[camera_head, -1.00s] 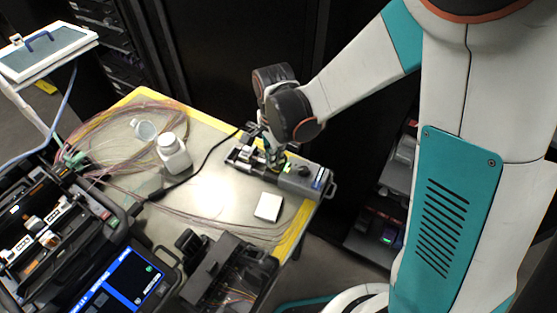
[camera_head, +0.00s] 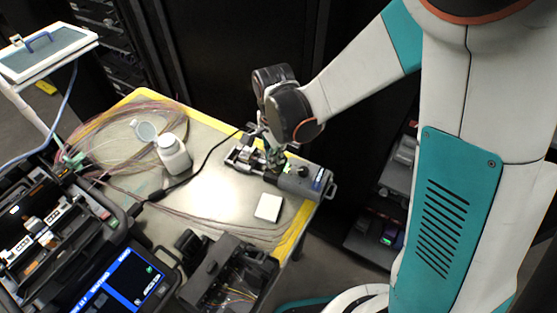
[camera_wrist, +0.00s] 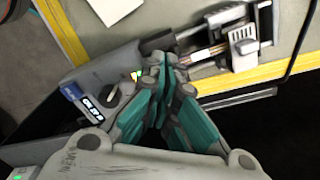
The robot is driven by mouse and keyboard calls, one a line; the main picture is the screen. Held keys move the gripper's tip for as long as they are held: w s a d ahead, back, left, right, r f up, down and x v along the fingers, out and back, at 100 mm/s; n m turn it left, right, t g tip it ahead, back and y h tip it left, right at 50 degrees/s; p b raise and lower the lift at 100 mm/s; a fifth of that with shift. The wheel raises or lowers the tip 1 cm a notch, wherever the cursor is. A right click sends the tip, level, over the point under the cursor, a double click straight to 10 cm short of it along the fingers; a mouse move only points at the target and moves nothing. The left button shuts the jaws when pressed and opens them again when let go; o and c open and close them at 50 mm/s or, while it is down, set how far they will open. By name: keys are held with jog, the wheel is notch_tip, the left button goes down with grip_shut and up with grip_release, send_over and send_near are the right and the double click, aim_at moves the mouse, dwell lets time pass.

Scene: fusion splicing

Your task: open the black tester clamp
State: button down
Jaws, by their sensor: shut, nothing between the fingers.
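The grey tester (camera_head: 300,181) lies near the table's right corner, with its clamp end toward the left. In the wrist view the tester body (camera_wrist: 105,72) is left of my gripper and the metal clamp bed (camera_wrist: 205,52) is right of it. A black clamp part (camera_wrist: 158,41) shows just beyond the fingertips. My gripper (camera_wrist: 166,60) has its teal fingers together and empty, at the joint between body and clamp bed. In the head view my gripper (camera_head: 275,158) is over the tester's middle. The fingers partly hide the clamp, and I cannot tell whether they touch it.
A white block (camera_head: 268,207) lies in front of the tester. A white bottle (camera_head: 173,155), coiled fibres (camera_head: 105,125) and a black cable (camera_head: 205,160) lie to the left. Splicing equipment (camera_head: 120,285) fills the front left. The yellow-edged table (camera_head: 292,235) has free room in the middle.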

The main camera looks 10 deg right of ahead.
jog(key=shift+f, duration=0.15)
jog(key=shift+f+b, duration=0.25)
jog(key=shift+b, duration=0.1)
jog(key=shift+f, duration=0.1)
jog(key=shift+s+d+f+b, duration=0.1)
jog(key=shift+s+f+b, duration=0.2)
jog(key=shift+f+b, duration=0.15)
jog(key=shift+w+d+r, duration=0.1)
jog(key=shift+w, duration=0.05)
jog(key=shift+w+r, duration=0.1)
jog(key=shift+w+d+r, duration=0.15)
jog(key=shift+w+r, duration=0.15)
jog(key=shift+r, duration=0.05)
jog(key=shift+w+d+r+p, duration=0.2)
jog(key=shift+w+p, duration=0.1)
jog(key=shift+p, duration=0.15)
jog(key=shift+a, duration=0.1)
